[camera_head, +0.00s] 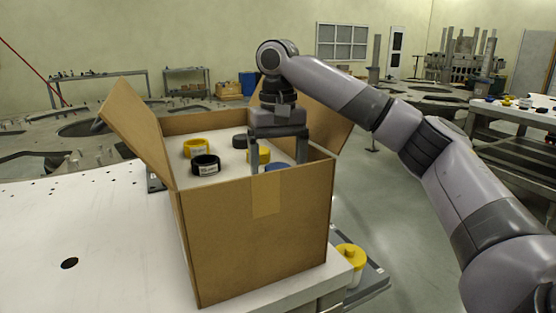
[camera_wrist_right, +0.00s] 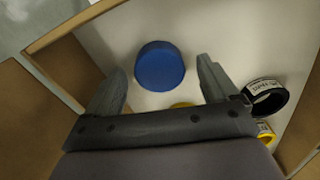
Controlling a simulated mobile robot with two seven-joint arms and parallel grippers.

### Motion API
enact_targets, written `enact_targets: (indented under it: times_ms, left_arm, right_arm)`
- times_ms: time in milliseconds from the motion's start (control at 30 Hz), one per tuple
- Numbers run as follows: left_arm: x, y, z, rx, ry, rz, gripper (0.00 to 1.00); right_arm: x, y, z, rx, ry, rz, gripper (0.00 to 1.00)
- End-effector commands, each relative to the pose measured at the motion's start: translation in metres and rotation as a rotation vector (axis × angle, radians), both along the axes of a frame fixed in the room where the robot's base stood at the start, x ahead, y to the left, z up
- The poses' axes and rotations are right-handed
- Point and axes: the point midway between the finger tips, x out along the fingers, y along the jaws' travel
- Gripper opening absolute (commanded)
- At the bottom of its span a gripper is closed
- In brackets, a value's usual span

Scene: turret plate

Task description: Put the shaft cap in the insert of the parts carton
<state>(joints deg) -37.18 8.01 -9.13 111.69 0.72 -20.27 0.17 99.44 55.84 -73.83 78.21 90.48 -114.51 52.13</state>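The open cardboard parts carton (camera_head: 225,240) stands on the white table, with its pale insert (camera_head: 222,140) inside. A round blue cap (camera_head: 277,167) sits in the carton; it also shows in the wrist view (camera_wrist_right: 160,66). I cannot tell by label whether it is the shaft cap. My right gripper (camera_head: 278,165) reaches down into the carton from above. In the wrist view its fingers (camera_wrist_right: 162,68) are apart, with the blue cap in line between their tips and no visible contact. My left gripper is not in view.
The carton also holds a yellow ring (camera_head: 197,148), a black ring (camera_head: 206,165), a dark round part (camera_head: 240,141) and a yellow part (camera_head: 262,154). The carton flaps stand out. A yellow-topped part (camera_head: 351,255) is outside, right of the carton. The table's left is clear.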

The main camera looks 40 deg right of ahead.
Motion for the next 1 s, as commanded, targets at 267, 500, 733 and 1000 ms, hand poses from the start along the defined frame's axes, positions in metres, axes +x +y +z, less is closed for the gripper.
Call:
enact_targets:
  times_ms: [267, 500, 733, 1000]
  left_arm:
    - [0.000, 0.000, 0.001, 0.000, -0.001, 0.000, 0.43]
    - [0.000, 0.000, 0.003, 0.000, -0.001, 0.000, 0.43]
    - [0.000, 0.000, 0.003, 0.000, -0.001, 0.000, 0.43]
    - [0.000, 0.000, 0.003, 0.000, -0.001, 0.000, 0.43]
  right_arm:
    - [0.000, 0.000, 0.005, 0.000, 0.000, 0.000, 0.87]
    - [0.000, 0.000, 0.030, -0.001, -0.003, 0.000, 0.87]
    - [0.000, 0.000, 0.053, -0.001, -0.003, 0.000, 0.87]
    - [0.000, 0.000, 0.070, 0.000, 0.000, 0.001, 0.87]
